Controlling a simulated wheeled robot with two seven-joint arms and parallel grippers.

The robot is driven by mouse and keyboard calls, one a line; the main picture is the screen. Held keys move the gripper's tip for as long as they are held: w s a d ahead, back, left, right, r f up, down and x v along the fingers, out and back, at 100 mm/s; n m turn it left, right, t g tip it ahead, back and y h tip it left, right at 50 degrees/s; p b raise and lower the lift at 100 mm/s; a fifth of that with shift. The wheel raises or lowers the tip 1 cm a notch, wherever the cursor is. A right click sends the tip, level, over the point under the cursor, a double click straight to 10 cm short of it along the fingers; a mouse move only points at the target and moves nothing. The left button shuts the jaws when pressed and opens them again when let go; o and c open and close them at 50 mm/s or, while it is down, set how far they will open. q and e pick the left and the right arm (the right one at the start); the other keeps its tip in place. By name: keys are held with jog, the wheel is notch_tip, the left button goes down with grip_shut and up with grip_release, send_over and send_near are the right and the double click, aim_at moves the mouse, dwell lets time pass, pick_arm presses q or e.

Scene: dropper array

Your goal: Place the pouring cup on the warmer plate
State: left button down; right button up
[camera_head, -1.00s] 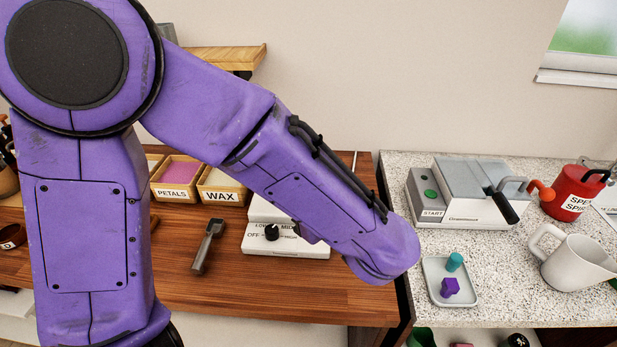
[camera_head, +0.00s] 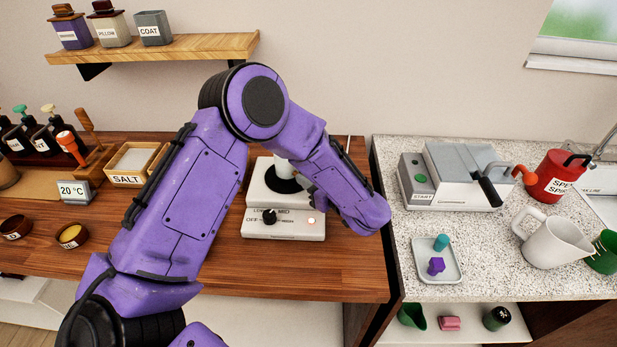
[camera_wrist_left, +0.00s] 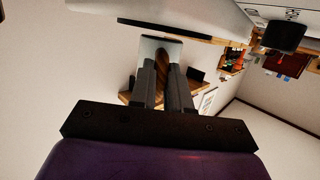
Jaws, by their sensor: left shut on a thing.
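In the left wrist view, my left gripper (camera_wrist_left: 165,85) is shut on the pale handle (camera_wrist_left: 161,46) of a white vessel, which appears to be the pouring cup (camera_wrist_left: 165,13). Its body fills the top of that view. In the head view, my arm hides the gripper and most of the cup. A small white part shows behind my arm above the dark warmer plate (camera_head: 283,183). I cannot tell whether it touches the plate. The warmer (camera_head: 290,229) is a white unit with a black knob and a lit lamp. My right gripper is not in view.
A white jug (camera_head: 550,243) stands on the speckled counter at right, by a small tray (camera_head: 456,274) with a teal and a purple piece. A grey and white machine (camera_head: 460,180) and a red can (camera_head: 562,178) stand behind. Wooden table is bare in front of the warmer.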

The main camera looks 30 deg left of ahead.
pick_arm(q)
jog(key=shift+w+f, duration=0.1)
jog(key=shift+f, duration=0.35)
jog(key=c, duration=1)
grip_release()
jog(key=shift+c, duration=0.2)
jog(key=shift+r, duration=0.1)
jog(key=b+v, duration=0.3)
jog(key=v, duration=0.9)
